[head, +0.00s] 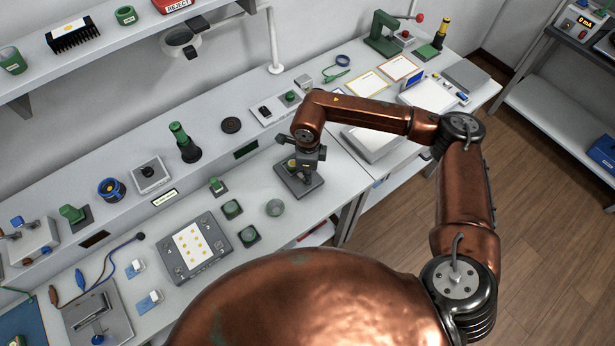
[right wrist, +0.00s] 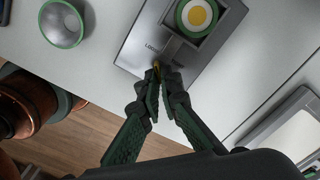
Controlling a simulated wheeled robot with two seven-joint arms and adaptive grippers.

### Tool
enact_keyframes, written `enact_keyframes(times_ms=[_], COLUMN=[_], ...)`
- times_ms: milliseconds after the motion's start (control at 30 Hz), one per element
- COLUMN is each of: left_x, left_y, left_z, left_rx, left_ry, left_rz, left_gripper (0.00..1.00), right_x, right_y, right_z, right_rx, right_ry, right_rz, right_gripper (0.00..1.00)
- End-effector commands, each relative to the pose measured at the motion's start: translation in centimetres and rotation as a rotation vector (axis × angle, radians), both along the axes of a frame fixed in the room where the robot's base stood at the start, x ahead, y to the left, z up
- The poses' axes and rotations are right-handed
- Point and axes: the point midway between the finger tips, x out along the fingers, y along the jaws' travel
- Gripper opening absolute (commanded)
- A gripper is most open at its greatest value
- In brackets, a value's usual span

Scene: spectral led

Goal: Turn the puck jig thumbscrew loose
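The puck jig (right wrist: 140,45) is a dark grey plate with lettering, partly out of view in the right wrist view. Its square holder bears a round puck (right wrist: 197,14) with green rim, white ring and yellow centre. A small brass thumbscrew (right wrist: 157,66) shows at the fingertips, mostly hidden by them. My right gripper (right wrist: 163,84) has its dark fingers close together around the thumbscrew, seemingly shut on it. In the head view the right gripper (head: 303,165) is over the jig plate (head: 312,188), covering part of it. My left gripper is not in view.
A grey panel with yellow dots (head: 205,262) lies to the left. The raised ledge behind carries a green bottle-shaped piece (head: 186,146). The bench edge is close to the jig's right.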

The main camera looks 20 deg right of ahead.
Motion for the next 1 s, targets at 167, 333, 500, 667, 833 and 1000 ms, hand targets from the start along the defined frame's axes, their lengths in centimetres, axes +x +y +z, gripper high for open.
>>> enact_keyframes(times_ms=[167, 333, 500, 667, 833, 1000], left_x=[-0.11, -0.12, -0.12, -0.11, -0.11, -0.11], left_y=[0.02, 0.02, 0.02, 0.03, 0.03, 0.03], left_z=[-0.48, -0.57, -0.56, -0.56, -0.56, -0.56], left_rx=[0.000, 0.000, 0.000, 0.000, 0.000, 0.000], left_ry=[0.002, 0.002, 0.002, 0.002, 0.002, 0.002], left_rz=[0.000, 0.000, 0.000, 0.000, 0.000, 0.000], left_gripper=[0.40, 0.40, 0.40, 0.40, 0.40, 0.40], right_x=[0.12, 0.12, 0.12, 0.13, 0.11, 0.08], right_y=[0.08, 0.09, 0.08, 0.08, 0.06, 0.03], right_z=[0.06, 0.13, 0.16, 0.17, 0.14, 0.08], right_rx=[0.003, 0.003, 0.003, 0.003, 0.002, 0.001], right_ry=[-0.003, -0.002, -0.003, -0.003, -0.002, -0.002], right_rz=[0.049, 0.066, 0.069, 0.069, 0.068, 0.067], right_gripper=[0.00, 0.00, 0.00, 0.00, 0.14, 0.22])
